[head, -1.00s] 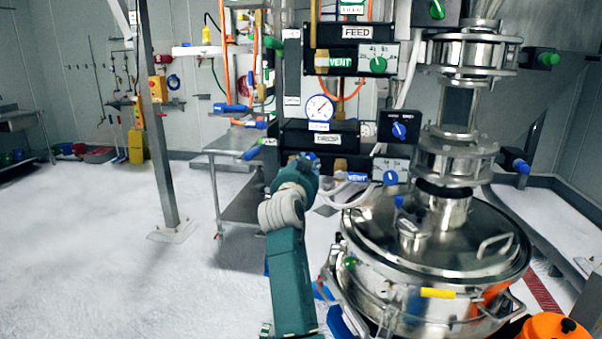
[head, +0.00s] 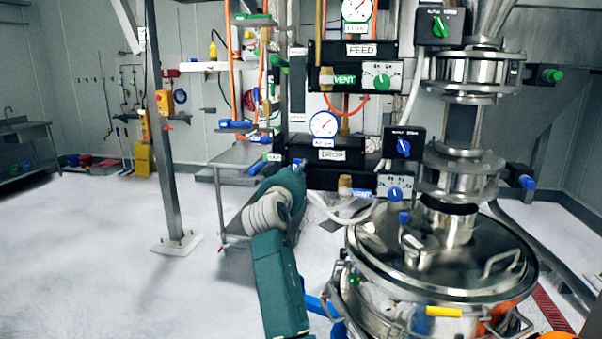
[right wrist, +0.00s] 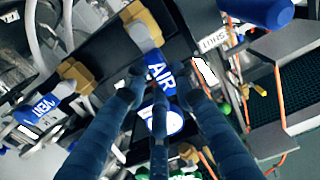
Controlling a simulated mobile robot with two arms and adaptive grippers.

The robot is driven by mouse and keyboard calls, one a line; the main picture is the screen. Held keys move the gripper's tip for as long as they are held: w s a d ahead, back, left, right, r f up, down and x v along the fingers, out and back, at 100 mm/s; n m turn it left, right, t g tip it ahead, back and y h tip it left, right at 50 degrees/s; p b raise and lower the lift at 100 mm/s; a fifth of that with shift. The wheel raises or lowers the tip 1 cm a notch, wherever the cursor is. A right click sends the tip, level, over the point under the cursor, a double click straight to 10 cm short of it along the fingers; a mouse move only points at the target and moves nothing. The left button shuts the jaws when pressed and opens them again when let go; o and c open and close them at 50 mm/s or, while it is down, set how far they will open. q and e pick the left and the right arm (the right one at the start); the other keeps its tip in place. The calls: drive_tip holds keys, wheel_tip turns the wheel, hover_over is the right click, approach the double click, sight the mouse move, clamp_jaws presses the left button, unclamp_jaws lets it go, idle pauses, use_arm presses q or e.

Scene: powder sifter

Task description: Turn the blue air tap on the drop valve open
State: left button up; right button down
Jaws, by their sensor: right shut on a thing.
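The blue air tap (right wrist: 161,73), lettered AIR, sits by a brass fitting (right wrist: 146,27) in the right wrist view. The arm and gripper mostly hide the tap there. My left gripper is not in view.
A FEED valve (head: 360,50) is above the drop valve. The steel sifter vessel (head: 440,260) stands right of my arm. A steel table (head: 235,155) is behind it. The floor at left is open.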

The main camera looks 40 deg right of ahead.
drive_tip(key=shift+w+a+r+n, duration=0.1)
drive_tip(key=shift+r+n, duration=0.3)
drive_tip(key=shift+r, duration=0.05)
drive_tip(key=c, duration=1.8)
unclamp_jaws()
drive_tip(key=o, duration=0.4)
drive_tip(key=shift+f, duration=0.1)
drive_tip(key=v, duration=1.1)
drive_tip(key=shift+a+f, duration=0.25)
drive_tip(key=shift+a, duration=0.1)
